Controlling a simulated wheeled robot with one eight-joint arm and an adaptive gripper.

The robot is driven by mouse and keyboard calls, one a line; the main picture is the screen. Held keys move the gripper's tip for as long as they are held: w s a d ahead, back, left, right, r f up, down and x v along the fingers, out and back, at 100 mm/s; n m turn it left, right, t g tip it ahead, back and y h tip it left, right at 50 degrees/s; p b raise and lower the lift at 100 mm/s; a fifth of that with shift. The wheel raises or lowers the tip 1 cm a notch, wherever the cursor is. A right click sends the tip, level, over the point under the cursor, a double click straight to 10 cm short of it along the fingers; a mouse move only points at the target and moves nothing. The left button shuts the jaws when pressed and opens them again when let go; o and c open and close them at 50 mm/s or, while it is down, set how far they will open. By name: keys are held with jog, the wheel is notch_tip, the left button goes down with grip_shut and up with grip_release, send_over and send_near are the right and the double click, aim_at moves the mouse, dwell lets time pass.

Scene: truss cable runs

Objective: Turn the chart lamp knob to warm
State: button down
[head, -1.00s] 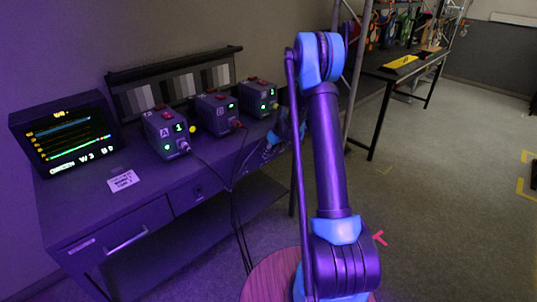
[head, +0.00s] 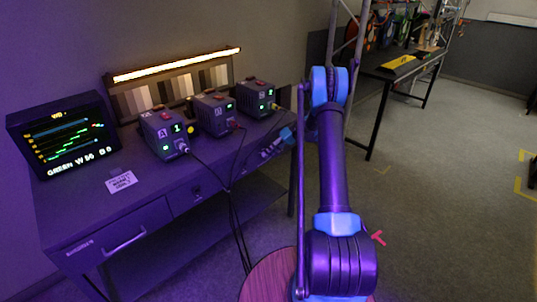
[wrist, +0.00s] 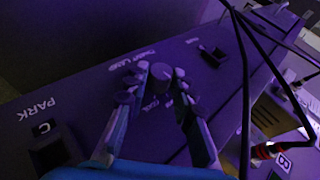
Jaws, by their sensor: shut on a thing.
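The chart lamp knob (wrist: 160,72) is a small round grey knob on the desk's front panel in the wrist view. My gripper (wrist: 158,85) has a finger on each side of it and is shut on it. Upside-down lettering for the lamp runs along the panel by the knob; the small word between the fingers is hard to read. In the head view my gripper (head: 272,148) is at the right part of the desk front, and the knob is hidden there. The chart lamp (head: 177,64) glows warm yellow above the grey-striped chart (head: 170,88).
A monitor (head: 66,133) and several control boxes, including box A (head: 164,133), stand on the desk (head: 80,210). Black cables (head: 231,205) hang down the desk front. The wrist view shows a PARK label (wrist: 38,109) and a small switch (wrist: 212,55) on the panel.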

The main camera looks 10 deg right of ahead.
jog(key=shift+g+y, duration=0.3)
dwell(0.4)
jog(key=c, duration=1.3)
grip_release()
jog(key=v, duration=1.2)
